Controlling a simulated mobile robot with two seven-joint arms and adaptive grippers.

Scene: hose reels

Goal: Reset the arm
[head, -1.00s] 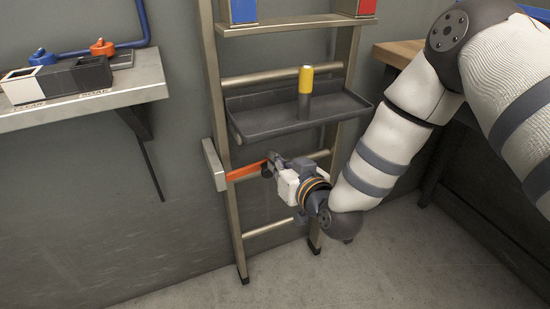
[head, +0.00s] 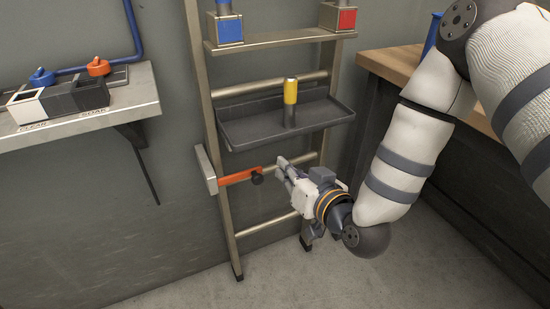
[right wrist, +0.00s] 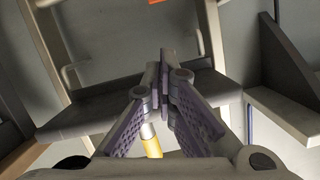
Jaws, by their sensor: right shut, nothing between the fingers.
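My right gripper (head: 282,166) is shut and empty. It is in front of the ladder (head: 205,100), just right of an orange lever (head: 240,176) with a dark knob (head: 257,178) at its end. The gripper and knob look apart in the head view. The lever reaches rightward from a pale plate (head: 206,170) on the ladder's left rail. In the right wrist view the closed fingers (right wrist: 164,62) meet at the middle, and a bit of orange (right wrist: 157,2) shows at the top edge. My left gripper is not in view.
A dark tray (head: 250,130) on the ladder holds an upright yellow-topped cylinder (head: 290,92). Blue (head: 225,27) and red (head: 341,19) blocks stand on the shelf above. A wall shelf (head: 130,92) is at left, a wooden bench (head: 395,62) at right. Floor in front is clear.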

